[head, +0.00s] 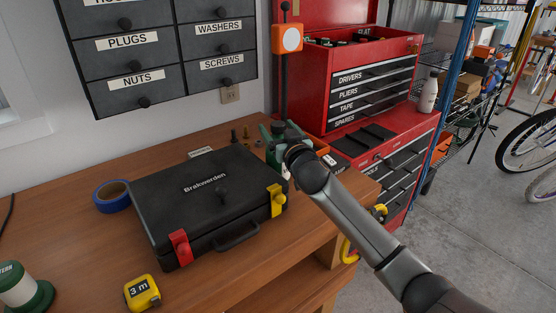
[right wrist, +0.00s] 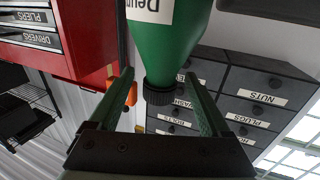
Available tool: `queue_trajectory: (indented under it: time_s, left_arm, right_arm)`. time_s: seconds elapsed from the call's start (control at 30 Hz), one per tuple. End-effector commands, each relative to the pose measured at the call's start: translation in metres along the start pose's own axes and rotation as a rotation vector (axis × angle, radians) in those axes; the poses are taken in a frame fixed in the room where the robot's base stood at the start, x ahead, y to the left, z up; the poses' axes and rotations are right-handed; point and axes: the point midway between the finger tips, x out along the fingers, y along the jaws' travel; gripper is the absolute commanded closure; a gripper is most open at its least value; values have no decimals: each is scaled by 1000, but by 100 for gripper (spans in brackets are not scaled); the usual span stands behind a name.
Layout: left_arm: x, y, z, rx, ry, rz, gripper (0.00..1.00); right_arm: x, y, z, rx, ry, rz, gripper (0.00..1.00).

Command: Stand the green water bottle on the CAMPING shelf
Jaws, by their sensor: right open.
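The green water bottle (right wrist: 170,45) fills the top of the right wrist view, which looks upside down. It has a white label and a black cap (right wrist: 165,94). My right gripper (right wrist: 160,76) is open, with one finger on each side of the bottle's cap and neck; gaps show on both sides. In the head view my right gripper (head: 286,137) is at the bench's back right, behind the black case, and the arm largely hides the bottle. My left gripper is not in view. No shelf labelled CAMPING can be read in either view.
A black case (head: 205,195), blue tape (head: 110,197), yellow tape measure (head: 142,292) and green-white object (head: 22,290) lie on the wooden bench (head: 85,255). A red tool chest (head: 385,125) with a white bottle (head: 428,92) stands right. Label drawers (head: 160,62) hang above.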

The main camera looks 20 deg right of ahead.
Motion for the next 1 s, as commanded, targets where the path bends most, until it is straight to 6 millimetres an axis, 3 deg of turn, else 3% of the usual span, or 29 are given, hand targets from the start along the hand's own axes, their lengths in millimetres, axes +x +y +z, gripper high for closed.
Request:
queue_trajectory:
  time_s: [0.13, 0.83, 1.0]
  left_arm:
    - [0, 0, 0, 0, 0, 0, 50]
    - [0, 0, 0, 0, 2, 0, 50]
    - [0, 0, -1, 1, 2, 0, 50]
  right_arm:
    - [0, 0, 0, 0, 0, 0, 20]
    - [0, 0, 0, 0, 0, 0, 98]
    - [0, 0, 0, 0, 0, 0, 100]
